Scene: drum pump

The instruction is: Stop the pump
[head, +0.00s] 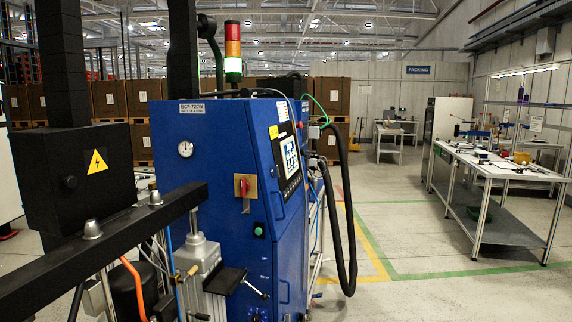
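The pump's blue cabinet (228,150) stands at the centre, close in front. A red rotary switch on a yellow plate (244,186) is on its front, with a padlock-like part hanging below. A green button (258,229) sits lower down. A control panel with a lit screen (289,157) is on the slanted face to the right. A stack light (232,52) on top has red, amber and a bright white-green bottom section. A round gauge (185,149) is at the upper left of the cabinet. Neither of my grippers is in view.
A black beam (120,232) and a black box with a warning sign (82,180) fill the left foreground. A black hose (347,215) hangs at the cabinet's right. A workbench (497,165) stands at right. The floor between hose and bench is clear.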

